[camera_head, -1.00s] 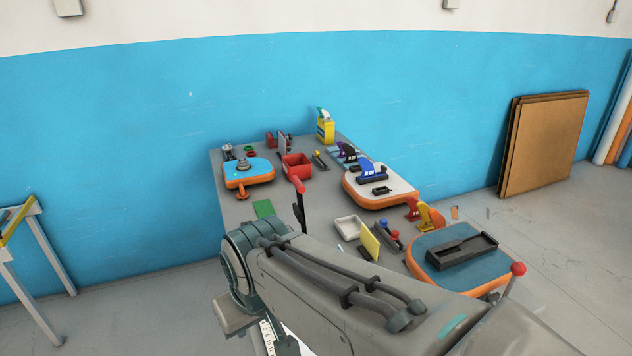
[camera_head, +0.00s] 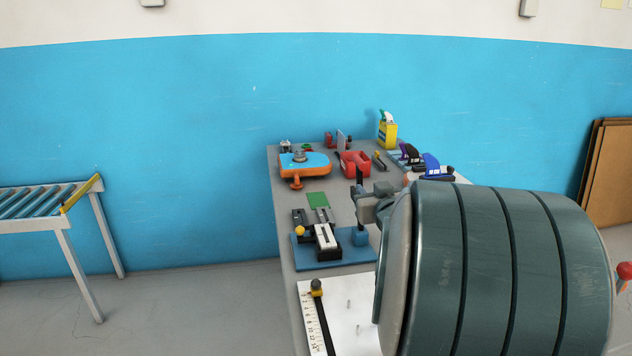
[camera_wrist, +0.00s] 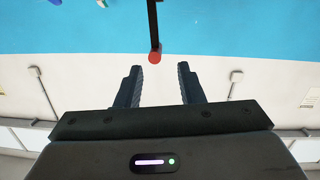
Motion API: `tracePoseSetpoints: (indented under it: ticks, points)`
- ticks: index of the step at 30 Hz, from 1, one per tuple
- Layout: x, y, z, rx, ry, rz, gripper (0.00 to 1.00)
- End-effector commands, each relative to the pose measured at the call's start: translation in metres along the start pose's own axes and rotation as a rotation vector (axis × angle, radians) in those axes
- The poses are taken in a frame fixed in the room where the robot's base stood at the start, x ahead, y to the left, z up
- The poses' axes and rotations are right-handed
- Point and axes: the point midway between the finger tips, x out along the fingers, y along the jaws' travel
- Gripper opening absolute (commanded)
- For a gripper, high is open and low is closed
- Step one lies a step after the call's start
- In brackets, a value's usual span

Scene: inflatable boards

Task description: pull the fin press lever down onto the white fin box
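The white fin box (camera_head: 326,238) lies in a black holder on a blue press base (camera_head: 318,262) at the near left part of the bench. In the wrist view the press lever is a black rod (camera_wrist: 152,22) ending in a red knob (camera_wrist: 154,57). My gripper (camera_wrist: 159,69) is open. The knob shows in the gap between its fingertips, nearer the left finger, with no visible contact. In the head view a dark upright piece stands above the blue block beside the fin box. My arm hides much there, so I cannot tell the knob's position.
A ruler board (camera_head: 315,325) lies in front of the press. A roller stand (camera_head: 45,205) is at left. Another red knob (camera_head: 625,270) shows at right.

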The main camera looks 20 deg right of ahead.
Motion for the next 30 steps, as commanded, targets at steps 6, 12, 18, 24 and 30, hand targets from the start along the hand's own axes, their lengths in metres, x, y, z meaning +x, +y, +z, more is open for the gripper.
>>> tracePoseSetpoints:
  ticks: [6,12,18,24,30]
  points:
    - [0.006,0.014,0.009,0.011,0.084,-0.032,0.35]
    - [0.023,0.014,0.005,0.013,0.093,-0.039,0.35]
    - [0.06,0.012,0.002,0.013,0.093,-0.039,0.35]
    - [0.099,0.011,-0.003,0.013,0.093,-0.038,0.35]
    - [0.128,0.01,-0.005,0.013,0.092,-0.037,0.35]
